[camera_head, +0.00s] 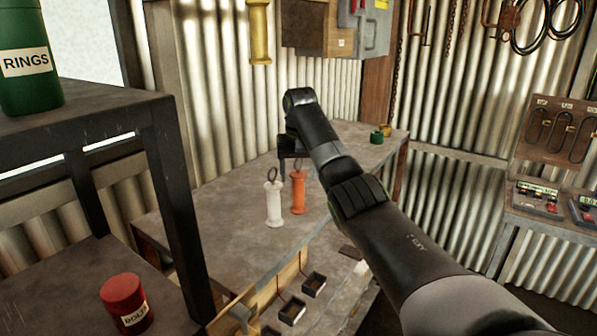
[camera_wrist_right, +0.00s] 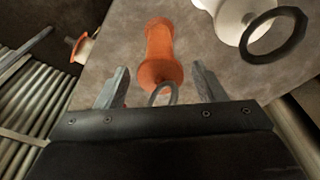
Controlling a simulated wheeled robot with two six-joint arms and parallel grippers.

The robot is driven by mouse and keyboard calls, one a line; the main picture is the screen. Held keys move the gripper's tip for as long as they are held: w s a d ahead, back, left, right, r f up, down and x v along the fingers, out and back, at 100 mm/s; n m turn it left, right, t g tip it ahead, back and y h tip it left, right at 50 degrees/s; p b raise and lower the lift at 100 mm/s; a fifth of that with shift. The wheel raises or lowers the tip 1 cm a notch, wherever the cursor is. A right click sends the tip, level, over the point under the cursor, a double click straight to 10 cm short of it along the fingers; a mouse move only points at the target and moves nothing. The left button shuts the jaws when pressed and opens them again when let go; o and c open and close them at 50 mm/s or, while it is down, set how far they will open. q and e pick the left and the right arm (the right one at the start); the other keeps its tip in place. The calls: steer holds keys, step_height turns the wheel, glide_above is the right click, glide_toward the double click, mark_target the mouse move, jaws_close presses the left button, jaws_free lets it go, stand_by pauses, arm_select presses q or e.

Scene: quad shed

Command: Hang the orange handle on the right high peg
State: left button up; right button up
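The orange handle (camera_head: 298,193) stands upright on the grey workbench (camera_head: 228,215), with a metal ring at its top. It also shows in the right wrist view (camera_wrist_right: 160,55). My right gripper (camera_head: 291,160) is above it, pointing down. In the wrist view its two fingers (camera_wrist_right: 162,90) are apart, with the handle's ring between them and a gap on each side. A white handle (camera_head: 273,204) with a dark ring stands close to the left of the orange one. A yellow handle (camera_head: 260,30) hangs at the top; its peg is not visible. I cannot make out the right high peg. My left gripper is out of view.
A dark shelf unit (camera_head: 165,180) stands at the left, with a green RINGS container (camera_head: 25,60) and a red BOLTS container (camera_head: 125,305). Small green and yellow items (camera_head: 377,137) sit at the bench's far right. Black trays (camera_head: 292,311) lie below the bench's front edge.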

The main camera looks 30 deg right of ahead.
mark_target(301, 175)
steer(key=shift+r, duration=0.1)
steer(key=shift+r+b, duration=0.4)
steer(key=shift+b, duration=0.1)
steer(key=r+b, duration=0.2)
steer(key=r, duration=0.1)
steer(key=s+r+b, duration=0.1)
steer(key=r+b, duration=0.1)
steer(key=r, duration=0.1)
steer(key=shift+s+r, duration=0.2)
steer(key=shift+r, duration=0.2)
step_height(301, 175, up, 10)
steer(key=s+p, duration=0.1)
steer(key=p, duration=0.1)
steer(key=shift+s+a+f+p, duration=0.15)
steer(key=shift+a+f+p, duration=0.1)
steer(key=shift+p, duration=0.15)
